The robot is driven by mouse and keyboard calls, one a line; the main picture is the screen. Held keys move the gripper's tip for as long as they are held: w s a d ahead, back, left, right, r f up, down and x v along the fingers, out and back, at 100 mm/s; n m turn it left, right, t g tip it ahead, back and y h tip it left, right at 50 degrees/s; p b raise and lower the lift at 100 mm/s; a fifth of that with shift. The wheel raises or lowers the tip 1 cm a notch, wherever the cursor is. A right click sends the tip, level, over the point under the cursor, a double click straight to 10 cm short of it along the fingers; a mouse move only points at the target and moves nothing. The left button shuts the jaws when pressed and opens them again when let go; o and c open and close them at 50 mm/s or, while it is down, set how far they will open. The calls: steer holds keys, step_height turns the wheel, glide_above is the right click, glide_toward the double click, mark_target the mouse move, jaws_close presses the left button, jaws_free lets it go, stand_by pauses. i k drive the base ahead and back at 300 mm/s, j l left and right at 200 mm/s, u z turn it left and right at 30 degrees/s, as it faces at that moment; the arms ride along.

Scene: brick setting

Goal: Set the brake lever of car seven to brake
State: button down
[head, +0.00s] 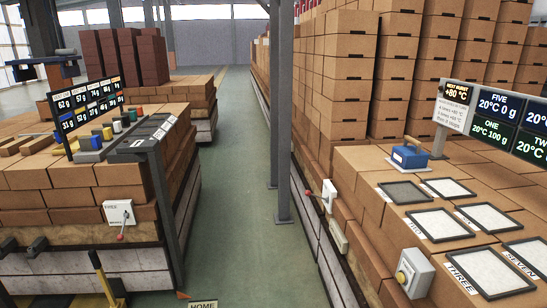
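Two white lever boxes show on the brick-laden cars. One box (118,212) is on the end of the left car, with a small sign above it that is too small to read surely. Its lever (121,233) has a red knob and points down. The other box (329,195) is on the aisle side of the right car, and its red-knobbed lever (309,193) points left into the aisle. I cannot tell which car is car seven or read the lever marks. My gripper is not in view.
A green-floored aisle (235,150) runs clear between the cars. A grey post (284,130) stands at its right side. A yellow bar (97,262) rises at bottom left, near a HOME sign (203,305). Numbered pads (490,272) and a blue box (409,156) lie on the right car.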

mark_target(308, 193)
steer(key=i+u, duration=0.1)
steer(key=i, duration=0.8)
steer(key=i+l+u, duration=0.15)
steer(key=i, duration=0.75)
steer(key=i+l+u, duration=0.2)
steer(key=i, duration=0.15)
steer(key=i+l+u, duration=0.15)
steer(key=i, duration=0.2)
